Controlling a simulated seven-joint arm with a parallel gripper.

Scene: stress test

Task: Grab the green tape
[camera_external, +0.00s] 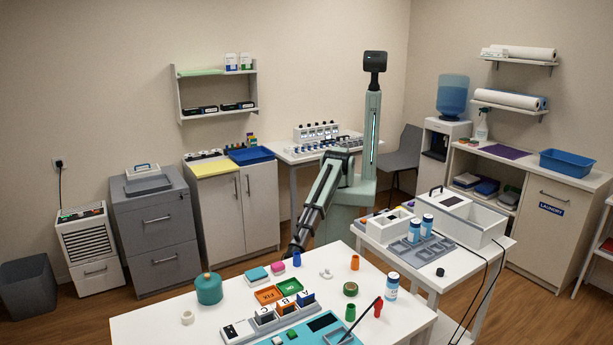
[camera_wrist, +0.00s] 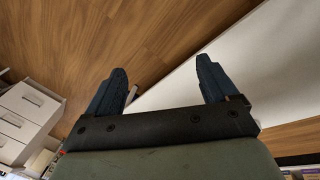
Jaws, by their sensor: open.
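The green tape (camera_external: 350,288) is a small green roll with a brownish centre, lying flat on the right part of the white front table (camera_external: 150,326). My gripper (camera_external: 292,250) hangs at the far edge of that table, to the left of and behind the tape, near a small purple-blue piece (camera_external: 296,259). In the wrist view my gripper (camera_wrist: 162,70) is open, with two dark blue fingers spread and nothing between them. Wooden floor and a white surface edge lie beyond the fingers. The tape is not in the wrist view.
An orange cup (camera_external: 355,262), a green cup (camera_external: 350,313), a red cup (camera_external: 378,307) and a blue-white bottle (camera_external: 391,287) stand around the tape. A dark stick (camera_external: 360,318) slants up in front. A white ring (camera_external: 326,273) lies left of the tape.

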